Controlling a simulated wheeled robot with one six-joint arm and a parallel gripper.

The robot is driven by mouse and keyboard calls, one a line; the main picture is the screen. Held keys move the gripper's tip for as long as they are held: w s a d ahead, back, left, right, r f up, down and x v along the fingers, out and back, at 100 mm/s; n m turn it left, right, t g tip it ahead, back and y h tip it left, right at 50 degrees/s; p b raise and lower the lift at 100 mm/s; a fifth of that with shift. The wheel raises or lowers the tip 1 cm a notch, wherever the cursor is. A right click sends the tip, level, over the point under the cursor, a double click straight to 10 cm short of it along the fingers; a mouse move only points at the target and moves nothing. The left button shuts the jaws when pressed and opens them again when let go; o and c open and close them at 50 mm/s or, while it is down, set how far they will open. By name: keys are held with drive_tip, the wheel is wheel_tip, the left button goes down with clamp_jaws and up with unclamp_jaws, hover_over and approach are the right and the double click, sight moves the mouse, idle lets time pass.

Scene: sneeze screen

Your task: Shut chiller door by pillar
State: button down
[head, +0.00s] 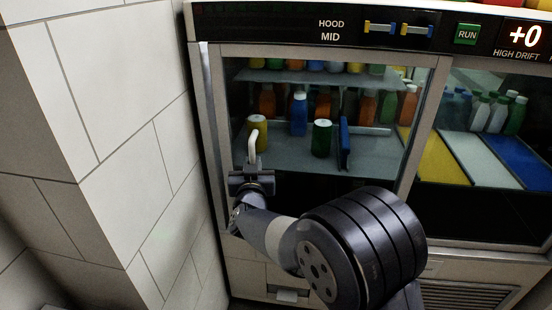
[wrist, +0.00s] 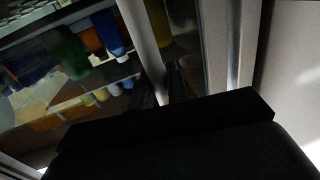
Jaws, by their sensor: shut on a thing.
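The chiller door by the pillar (head: 285,190) is a glass door at the left of the chiller front. It looks near flush with the front in the head view, but I cannot tell whether a small gap is left. Its pale upright handle (head: 252,146) stands near the door's left side; it also shows as a light bar in the wrist view (wrist: 142,45). My gripper (head: 251,167) is shut on the lower part of the handle. The fingers hide that part, and the wrist view is dark around them (wrist: 160,92).
The tiled pillar (head: 110,110) stands close on the left of the door. Bottles and jars sit on shelves behind the glass. A second glass section (head: 480,140) is at the right. A control strip (head: 280,24) runs along the top, with a green RUN button (head: 467,34).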

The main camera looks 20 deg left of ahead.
drive_tip(key=shift+s+a, duration=0.2)
drive_tip(key=shift+a, duration=0.5)
drive_tip(key=c, duration=1.5)
unclamp_jaws()
drive_tip(key=shift+d, duration=0.1)
drive_tip(key=shift+o, duration=0.2)
drive_tip(key=v, duration=1)
drive_tip(key=shift+s+d, duration=0.2)
drive_tip(key=shift+s, duration=0.1)
drive_tip(key=shift+w, duration=0.1)
drive_tip(key=x, duration=1)
drive_tip(key=shift+w, duration=0.35)
